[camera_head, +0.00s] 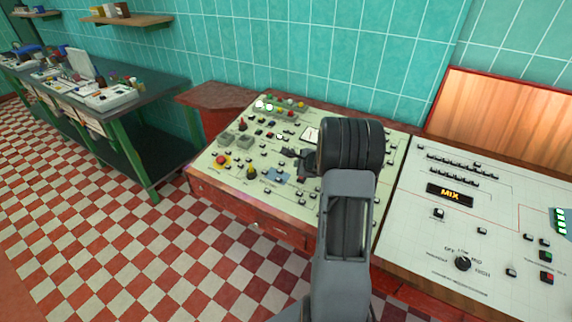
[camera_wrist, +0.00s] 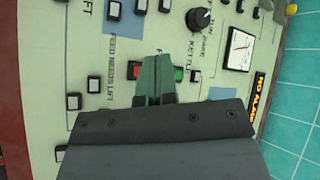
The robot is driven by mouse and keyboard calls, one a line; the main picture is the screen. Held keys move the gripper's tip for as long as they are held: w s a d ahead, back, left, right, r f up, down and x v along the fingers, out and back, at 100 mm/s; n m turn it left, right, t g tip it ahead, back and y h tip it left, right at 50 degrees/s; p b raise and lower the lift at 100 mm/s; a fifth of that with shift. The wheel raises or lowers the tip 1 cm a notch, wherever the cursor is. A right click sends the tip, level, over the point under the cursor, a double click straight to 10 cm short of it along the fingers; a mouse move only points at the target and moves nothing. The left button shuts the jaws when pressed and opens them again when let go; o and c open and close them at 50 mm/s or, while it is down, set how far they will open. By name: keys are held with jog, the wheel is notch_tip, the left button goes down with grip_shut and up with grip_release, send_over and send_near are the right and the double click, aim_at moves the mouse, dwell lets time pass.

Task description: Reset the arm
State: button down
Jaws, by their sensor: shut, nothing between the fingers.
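My gripper (camera_wrist: 156,72) is shut and empty in the wrist view, its green-grey fingertips together over the pale control panel (camera_wrist: 70,60). A red button (camera_wrist: 133,70) shows just left of the fingertips and a green button (camera_wrist: 179,74) just right of them. I cannot tell whether the fingertips touch the panel. In the head view my arm reaches out over the left console (camera_head: 225,180), and its dark wrist hides part of that console.
The wrist view shows a black knob (camera_wrist: 201,19), a dial gauge (camera_wrist: 240,48) and several square buttons. In the head view, a right console with a MIX display (camera_head: 450,195) stands beside the arm. A green-legged workbench (camera_head: 150,90) stands left; the checkered floor (camera_head: 110,240) is clear.

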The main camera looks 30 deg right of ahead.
jog(key=a+n, duration=0.1)
jog(key=s+a+f+n+y, duration=0.1)
jog(key=s+a+g+y, duration=0.1)
jog(key=shift+a+f+n, duration=0.1)
jog(key=shift+f+n, duration=0.3)
jog(key=s+a+r+n+g+h, duration=0.1)
jog(key=s+a+r+n+g, duration=0.1)
jog(key=s+a+r+n, duration=0.6)
jog(key=s+a+r+n+g+h, duration=0.1)
jog(key=s+a+r+n+g, duration=0.1)
jog(key=s+a+r+n, duration=0.6)
jog(key=s+a+n, duration=0.5)
jog(key=s+a, duration=0.1)
jog(key=shift+s+a+g, duration=0.25)
jog(key=shift+a+g, duration=0.05)
jog(key=shift+g, duration=0.1)
